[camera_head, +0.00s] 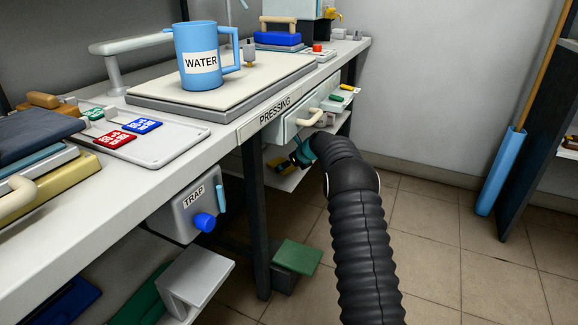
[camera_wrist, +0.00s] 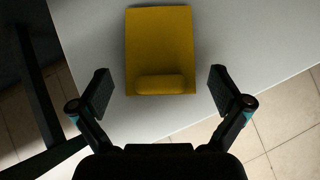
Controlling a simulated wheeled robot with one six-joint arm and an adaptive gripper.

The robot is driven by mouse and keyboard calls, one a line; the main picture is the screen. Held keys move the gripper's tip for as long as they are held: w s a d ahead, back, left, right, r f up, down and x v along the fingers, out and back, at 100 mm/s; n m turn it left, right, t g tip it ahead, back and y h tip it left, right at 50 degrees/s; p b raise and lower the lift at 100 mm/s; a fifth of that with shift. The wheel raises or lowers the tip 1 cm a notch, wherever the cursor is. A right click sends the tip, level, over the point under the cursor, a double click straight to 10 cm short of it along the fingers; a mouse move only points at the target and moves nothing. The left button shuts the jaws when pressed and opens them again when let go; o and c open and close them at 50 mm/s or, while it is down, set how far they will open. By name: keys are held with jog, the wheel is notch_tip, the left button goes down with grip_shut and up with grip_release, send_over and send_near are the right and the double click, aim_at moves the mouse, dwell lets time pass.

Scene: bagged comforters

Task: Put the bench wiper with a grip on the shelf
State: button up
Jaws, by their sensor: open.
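In the wrist view a flat yellow piece (camera_wrist: 160,45) with a rounded bar along its near edge lies on a pale shelf board (camera_wrist: 90,30); I cannot tell for sure whether it is the bench wiper. My gripper (camera_wrist: 160,80) is open, with one finger on each side of the piece's near end, apart from it and empty. In the head view my gripper (camera_head: 301,155) is under the bench, by a low white shelf (camera_head: 288,180), and partly hidden by my arm. A blue block with a beige handle (camera_head: 278,38) stands at the bench's far end.
The bench (camera_head: 235,132) carries a blue WATER mug (camera_head: 201,62) on a pressing board, and a tray (camera_head: 165,150) with red and blue tags. A drawer (camera_head: 300,117), a TRAP box (camera_head: 190,208) and a dark bench leg (camera_head: 256,215) are close by.

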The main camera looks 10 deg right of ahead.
jog(key=shift+r, duration=0.1)
jog(key=shift+r, duration=0.2)
jog(key=v, duration=1.1)
jog(key=shift+s+d+r+p, duration=0.2)
jog(key=shift+s+r+p, duration=0.05)
jog(key=shift+p, duration=0.1)
